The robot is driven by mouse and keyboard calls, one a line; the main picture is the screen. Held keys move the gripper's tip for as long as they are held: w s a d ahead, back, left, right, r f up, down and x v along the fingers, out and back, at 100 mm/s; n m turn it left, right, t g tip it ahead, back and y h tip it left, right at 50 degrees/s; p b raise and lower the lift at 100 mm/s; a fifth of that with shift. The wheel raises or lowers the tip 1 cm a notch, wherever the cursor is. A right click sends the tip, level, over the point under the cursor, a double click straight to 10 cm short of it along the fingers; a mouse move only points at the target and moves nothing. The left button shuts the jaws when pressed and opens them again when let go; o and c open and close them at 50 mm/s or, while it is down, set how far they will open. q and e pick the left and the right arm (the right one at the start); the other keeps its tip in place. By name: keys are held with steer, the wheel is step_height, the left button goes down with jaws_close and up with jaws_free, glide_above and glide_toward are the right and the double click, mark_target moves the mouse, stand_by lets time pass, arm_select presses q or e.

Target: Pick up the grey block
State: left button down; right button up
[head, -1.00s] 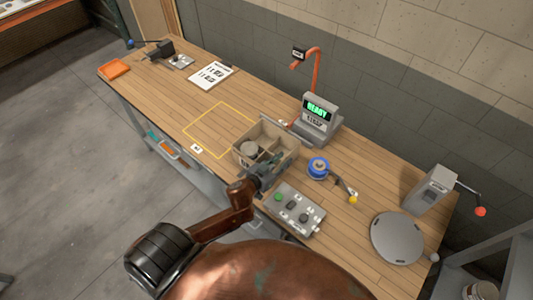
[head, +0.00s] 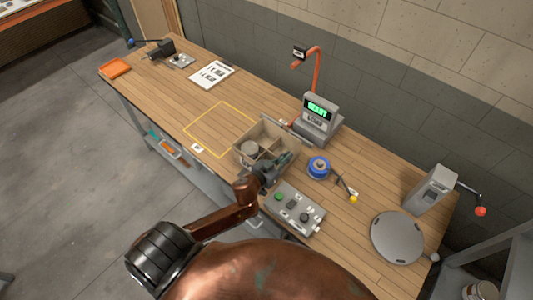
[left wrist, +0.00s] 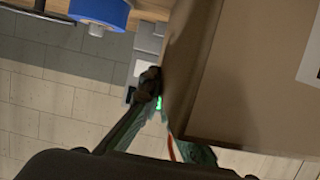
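I cannot clearly pick out a grey block in either view. The divided crate (head: 241,158) on the workbench has a round grey-brown item (head: 249,148) in its left part; the near right part is covered by my gripper. My left gripper (head: 276,166) is at the crate's near right corner. In the left wrist view its greenish fingers (left wrist: 160,104) lean toward each other beside a large brown wall, which hides part of one finger. Whether they are open or shut on something cannot be told. My right gripper is not in view.
A button box (head: 294,208) stands close to the right of the gripper. A blue spool (head: 318,167) and a grey display unit (head: 319,120) stand behind. A round grey plate (head: 397,237) lies at the right. The yellow-outlined area (head: 219,130) left of the crate is clear.

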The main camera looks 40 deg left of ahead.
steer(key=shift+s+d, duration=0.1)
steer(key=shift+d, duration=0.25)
arm_select(q)
steer(key=shift+r, duration=0.2)
